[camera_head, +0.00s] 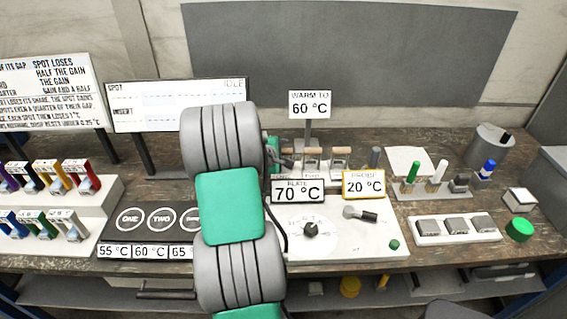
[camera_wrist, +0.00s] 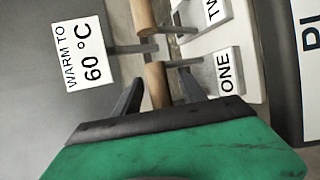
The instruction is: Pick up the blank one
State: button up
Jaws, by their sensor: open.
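Several wooden-handled pieces stand in a row behind the plate display. In the wrist view, one wooden handle (camera_wrist: 157,80) lies between the fingers of my open gripper (camera_wrist: 158,92), beside a white tag reading ONE (camera_wrist: 227,72). I cannot tell whether the fingers touch it. A second wooden handle (camera_wrist: 144,16) is farther up, beside a tag partly reading TWO (camera_wrist: 212,10). In the head view, two wooden handles (camera_head: 313,152) (camera_head: 340,152) show right of my gripper (camera_head: 284,158). Their tags are mostly hidden behind the display, and I cannot make out which piece is blank.
The PLATE 70 °C display (camera_head: 298,191) and the 20 °C display (camera_head: 364,184) stand close in front. The WARM TO 60 °C sign (camera_head: 309,104) rises behind on a post. A rack with coloured-capped items (camera_head: 431,190) stands to the right.

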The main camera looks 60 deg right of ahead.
jog(key=shift+x, duration=0.85)
jog(key=shift+a, duration=0.15)
grip_shut()
dwell(0.5)
jog(key=shift+w+r, duration=0.1)
jog(key=shift+r, duration=0.05)
